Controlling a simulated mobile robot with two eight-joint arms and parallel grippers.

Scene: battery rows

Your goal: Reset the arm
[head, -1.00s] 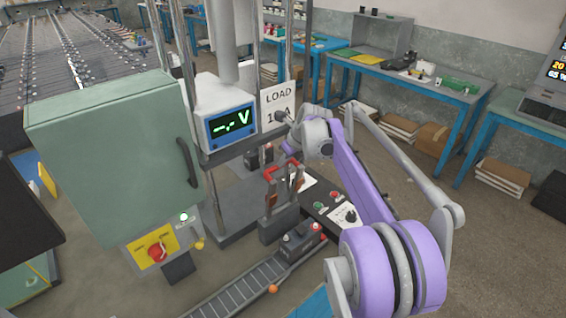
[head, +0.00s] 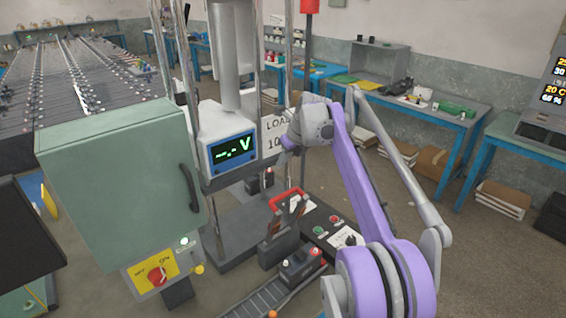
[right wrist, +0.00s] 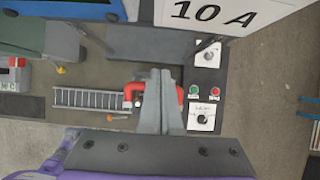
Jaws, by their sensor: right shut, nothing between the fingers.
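My right arm, purple and grey, reaches in from the lower right in the head view. Its wrist (head: 312,125) is in front of the tester column, beside the "10 A" load sign (head: 276,135). The right gripper (right wrist: 162,75) shows in the right wrist view with its grey fingers together and empty. Beyond the fingers is a red handle (right wrist: 181,95), partly hidden by them; I cannot judge the gap. In the head view the red handle (head: 286,196) tops a dark clamp fixture (head: 277,246). My left gripper is not in view.
A green cabinet (head: 120,185) with a red rotary switch (head: 157,276) stands at left. A battery (head: 302,265) sits by the roller conveyor (head: 262,300).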

